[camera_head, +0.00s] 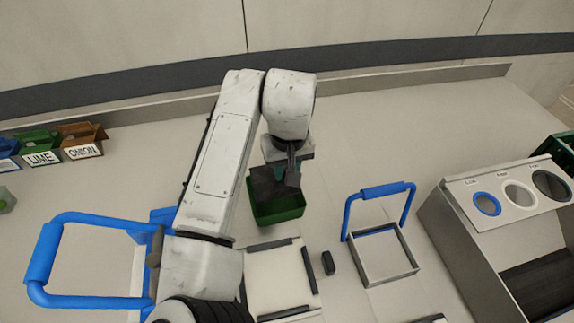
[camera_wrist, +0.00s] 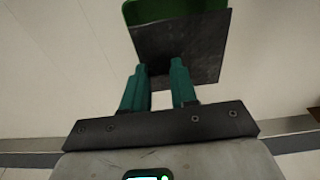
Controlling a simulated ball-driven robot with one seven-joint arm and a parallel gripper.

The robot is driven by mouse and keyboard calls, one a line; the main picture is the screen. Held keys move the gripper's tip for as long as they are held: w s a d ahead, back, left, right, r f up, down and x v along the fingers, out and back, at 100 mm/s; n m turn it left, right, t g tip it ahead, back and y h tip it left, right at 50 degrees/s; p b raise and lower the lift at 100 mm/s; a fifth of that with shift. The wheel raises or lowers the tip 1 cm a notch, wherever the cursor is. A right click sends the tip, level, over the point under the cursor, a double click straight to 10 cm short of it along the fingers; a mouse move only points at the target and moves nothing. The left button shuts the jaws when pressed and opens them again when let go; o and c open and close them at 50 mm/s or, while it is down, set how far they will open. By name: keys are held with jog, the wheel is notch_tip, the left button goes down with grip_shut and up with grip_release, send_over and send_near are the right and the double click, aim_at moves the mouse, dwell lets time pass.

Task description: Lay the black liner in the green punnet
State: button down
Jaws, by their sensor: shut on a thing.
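The green punnet (camera_head: 278,213) stands on the counter below my gripper, and its far part is hidden by the liner and my arm. The black liner (camera_head: 264,184) is a flat dark sheet overlapping the punnet's opening. In the wrist view the liner (camera_wrist: 188,45) reaches out from the teal fingertips, slightly turned, with the punnet's green edge (camera_wrist: 150,10) showing beyond it. My gripper (camera_wrist: 160,70) is shut on the liner at its near edge. In the head view my gripper (camera_head: 284,172) is mostly hidden by the wrist. I cannot tell how high the liner is above the rim.
A white board with dark bars (camera_head: 278,283) lies in front of the punnet. A small black block (camera_head: 328,263) and a blue-handled open frame (camera_head: 385,262) are to its right. A box with round holes (camera_head: 500,205) stands farther right. Labelled LIME and ONION bins (camera_head: 82,152) stand at left.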

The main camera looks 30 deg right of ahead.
notch_tip(320, 180, down, 2)
jog(key=shift+f+b, duration=0.25)
jog(key=shift+b, duration=0.55)
jog(key=shift+f+b, duration=1.25)
jog(key=shift+f, duration=1.95)
jog(key=c, duration=0.8)
grip_release()
jog(key=shift+r, duration=0.2)
jog(key=shift+r+p, duration=3.35)
